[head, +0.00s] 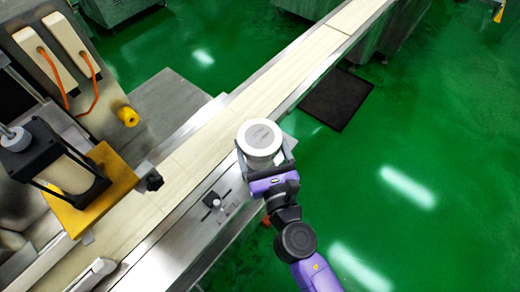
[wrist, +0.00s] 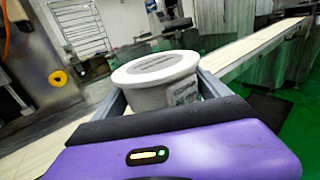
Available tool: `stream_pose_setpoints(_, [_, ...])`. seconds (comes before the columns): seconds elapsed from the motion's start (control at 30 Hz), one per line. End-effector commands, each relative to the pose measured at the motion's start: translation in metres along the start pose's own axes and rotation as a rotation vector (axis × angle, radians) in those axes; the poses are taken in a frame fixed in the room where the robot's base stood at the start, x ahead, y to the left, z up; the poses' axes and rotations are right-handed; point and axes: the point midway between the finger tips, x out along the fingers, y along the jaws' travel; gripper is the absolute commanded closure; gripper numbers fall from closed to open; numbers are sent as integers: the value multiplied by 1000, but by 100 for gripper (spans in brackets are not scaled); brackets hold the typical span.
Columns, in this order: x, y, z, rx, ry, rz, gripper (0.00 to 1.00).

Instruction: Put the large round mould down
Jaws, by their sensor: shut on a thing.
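The large round mould is a white, round, lidded piece (head: 259,139) with a grey disc on its top. My gripper (head: 264,158) is shut on it, one finger on each side. In the head view it is over the right edge of the conveyor belt; how high above the belt it is I cannot tell. In the wrist view the mould (wrist: 157,75) sits upright between the fingers of my gripper (wrist: 165,100), with a printed patch on its side. Its underside is hidden.
The pale conveyor belt (head: 264,97) runs from lower left to upper right with bare room along it. The encrusting machine with a yellow plate (head: 113,172) stands at left. A small knob panel (head: 212,202) is on the near side. A dark mat (head: 336,98) lies on the green floor.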

Motion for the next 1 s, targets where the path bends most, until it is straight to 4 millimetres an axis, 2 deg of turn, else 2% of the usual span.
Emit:
stream_pose_setpoints(0.03, [0,0,-12,1,-1,0,79])
stream_pose_setpoints(0.1, [0,0,-16,-1,-2,0,79])
stream_pose_setpoints(0.5, [0,0,-19,1,-1,0,79])
stream_pose_setpoints(0.53, [0,0,-20,1,0,0,13])
stream_pose_setpoints(0.6, [0,0,-18,1,0,0,0])
stream_pose_setpoints(0.93, [0,0,-13,0,0,0,0])
stream_pose_setpoints(1.0, [-8,0,-18,-1,2,0,0])
